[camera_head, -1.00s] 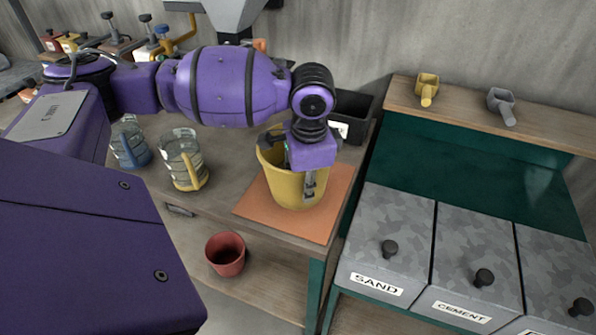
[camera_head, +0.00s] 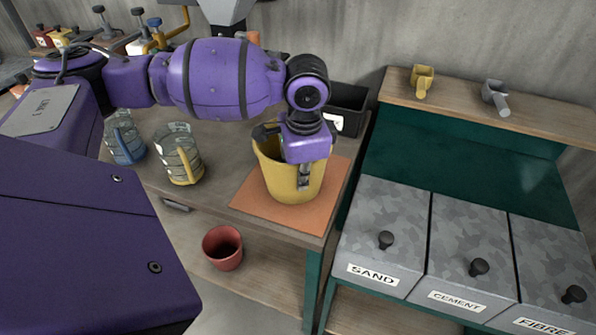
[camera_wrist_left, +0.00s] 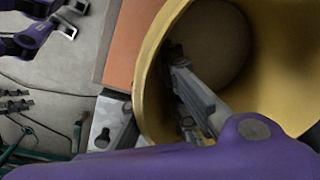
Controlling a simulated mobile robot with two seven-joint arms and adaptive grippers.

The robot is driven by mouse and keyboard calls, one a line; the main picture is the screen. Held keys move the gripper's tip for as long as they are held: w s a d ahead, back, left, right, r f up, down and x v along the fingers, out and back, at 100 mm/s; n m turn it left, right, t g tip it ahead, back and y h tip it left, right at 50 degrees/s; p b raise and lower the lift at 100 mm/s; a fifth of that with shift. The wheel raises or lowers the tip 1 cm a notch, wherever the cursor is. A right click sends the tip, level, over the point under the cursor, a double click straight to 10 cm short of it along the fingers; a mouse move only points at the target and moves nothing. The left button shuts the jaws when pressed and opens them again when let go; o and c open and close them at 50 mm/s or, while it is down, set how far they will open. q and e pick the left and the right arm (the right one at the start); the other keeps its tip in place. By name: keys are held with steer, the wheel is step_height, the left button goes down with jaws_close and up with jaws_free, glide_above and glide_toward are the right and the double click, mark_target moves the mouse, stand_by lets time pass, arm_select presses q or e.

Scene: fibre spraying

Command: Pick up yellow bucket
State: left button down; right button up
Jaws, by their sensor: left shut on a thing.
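The yellow bucket (camera_head: 284,181) stands upright on an orange mat (camera_head: 262,206) on the workbench. My left gripper (camera_head: 304,178) reaches down over the bucket's right front rim and is shut on its wall. In the left wrist view, the bucket (camera_wrist_left: 153,68) fills the right side, with one grey finger inside it and a metal part outside the wall. The bucket's base appears to rest on the mat.
Two clear jugs, one with a blue handle (camera_head: 124,140) and one with a yellow handle (camera_head: 180,155), stand left of the mat. A red pot (camera_head: 223,248) sits on the lower shelf. A black bin (camera_head: 346,108) is behind the bucket. Lidded bins (camera_head: 386,215) stand right.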

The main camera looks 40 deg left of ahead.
arm_select(q)
steer(key=shift+w+r, duration=0.1)
steer(key=shift+r, duration=0.2)
